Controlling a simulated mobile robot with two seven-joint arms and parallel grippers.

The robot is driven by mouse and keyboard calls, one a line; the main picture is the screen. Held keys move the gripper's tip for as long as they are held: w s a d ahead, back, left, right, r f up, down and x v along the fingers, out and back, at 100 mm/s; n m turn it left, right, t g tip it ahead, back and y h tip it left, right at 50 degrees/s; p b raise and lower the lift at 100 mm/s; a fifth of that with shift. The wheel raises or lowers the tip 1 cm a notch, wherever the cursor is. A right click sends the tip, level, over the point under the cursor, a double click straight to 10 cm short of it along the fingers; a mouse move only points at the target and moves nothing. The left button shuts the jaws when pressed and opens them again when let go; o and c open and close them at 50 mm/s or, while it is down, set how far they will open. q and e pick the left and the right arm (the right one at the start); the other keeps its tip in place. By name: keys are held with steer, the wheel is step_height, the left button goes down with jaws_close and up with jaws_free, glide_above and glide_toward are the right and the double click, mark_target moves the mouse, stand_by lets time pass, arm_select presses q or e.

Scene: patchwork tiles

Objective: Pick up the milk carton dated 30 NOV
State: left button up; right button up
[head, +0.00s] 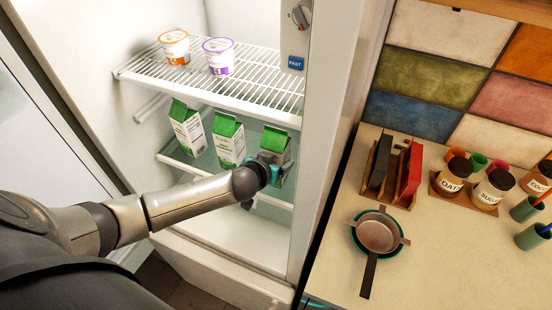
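Three white milk cartons with green gable tops stand in a row on the lower glass shelf of the open fridge: a left carton (187,131), a middle carton (229,144) and a right carton (277,143). Their printed dates are too small to read, so I cannot tell which says 30 NOV. My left gripper (268,172) is at the right carton and covers much of its front. Whether its fingers are open or closed on that carton is hidden by my wrist. My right gripper is not in view.
Two yogurt cups, orange (174,47) and purple (218,57), stand on the wire shelf (262,93) above. The fridge's right wall (318,150) is close to my gripper. A counter (430,250) at right holds a pan (377,232), jars and cups.

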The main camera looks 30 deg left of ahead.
arm_select(q)
jaws_close()
steer(key=shift+w+r, duration=0.1)
stand_by(0.3)
steer(key=shift+r, duration=0.1)
